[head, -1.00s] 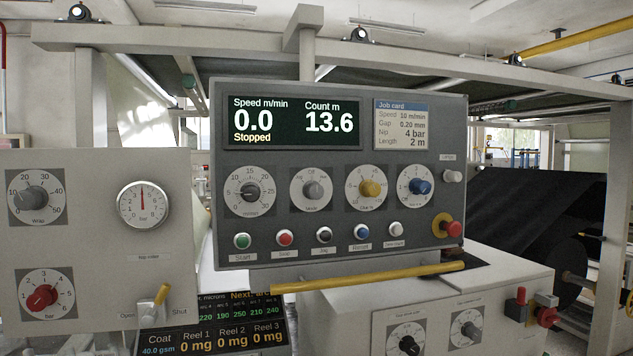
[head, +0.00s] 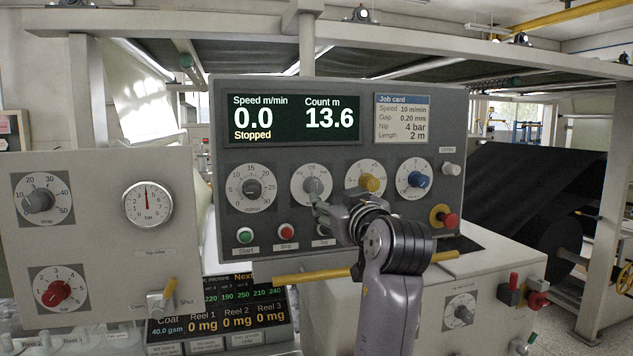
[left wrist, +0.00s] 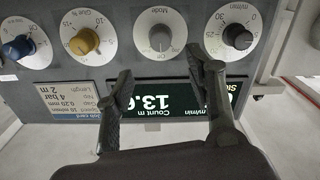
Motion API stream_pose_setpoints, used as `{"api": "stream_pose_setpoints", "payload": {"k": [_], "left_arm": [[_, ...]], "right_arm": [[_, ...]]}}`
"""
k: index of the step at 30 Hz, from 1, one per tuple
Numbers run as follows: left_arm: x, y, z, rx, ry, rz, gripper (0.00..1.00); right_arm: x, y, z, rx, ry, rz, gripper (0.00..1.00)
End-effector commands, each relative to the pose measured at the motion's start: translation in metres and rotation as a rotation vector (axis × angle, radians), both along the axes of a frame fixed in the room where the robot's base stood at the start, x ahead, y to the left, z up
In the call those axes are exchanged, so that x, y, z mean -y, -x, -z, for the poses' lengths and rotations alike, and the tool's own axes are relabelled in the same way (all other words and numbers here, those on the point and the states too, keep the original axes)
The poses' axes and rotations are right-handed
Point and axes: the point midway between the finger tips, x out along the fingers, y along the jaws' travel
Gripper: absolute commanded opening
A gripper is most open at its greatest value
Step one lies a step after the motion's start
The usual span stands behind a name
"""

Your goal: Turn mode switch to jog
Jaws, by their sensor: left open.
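The mode switch (head: 313,187) is a grey knob on a white round dial, second from the left in the panel's knob row. In the left wrist view, upside down, it also shows (left wrist: 160,38) with small lettering around it; I cannot tell which mark it points to. My left gripper (head: 322,207) is just in front of the panel, at the lower edge of this dial, partly hidden by its own wrist. In the left wrist view its two fingers (left wrist: 163,68) are apart and empty, with the knob between and beyond their tips. My right gripper is not in view.
The speed knob (head: 252,188) is on the left, the yellow knob (head: 370,183) and blue knob (head: 417,180) on the right. Start (head: 245,235) and stop (head: 286,230) buttons lie below. A red emergency button (head: 449,221) and yellow bar (head: 312,276) are nearby.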

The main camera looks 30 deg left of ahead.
Motion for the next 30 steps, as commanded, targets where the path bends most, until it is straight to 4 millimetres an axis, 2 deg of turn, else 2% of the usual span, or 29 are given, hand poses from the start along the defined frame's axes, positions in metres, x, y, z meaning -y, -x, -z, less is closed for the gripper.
{"api": "stream_pose_setpoints", "payload": {"k": [1, 15, 21, 30], "left_arm": [[-0.011, -0.007, -0.005, -0.004, -0.002, -0.005, 0.49], [-0.084, -0.071, -0.004, -0.004, -0.003, -0.001, 0.49], [-0.098, -0.084, -0.002, -0.003, -0.001, 0.000, 0.49], [-0.101, -0.087, 0.000, -0.001, -0.001, 0.002, 0.49]], "right_arm": [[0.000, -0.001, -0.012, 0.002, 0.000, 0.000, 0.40], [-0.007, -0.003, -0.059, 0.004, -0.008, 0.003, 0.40], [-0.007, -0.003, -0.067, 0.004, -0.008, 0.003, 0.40], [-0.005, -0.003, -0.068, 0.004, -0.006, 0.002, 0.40]]}}
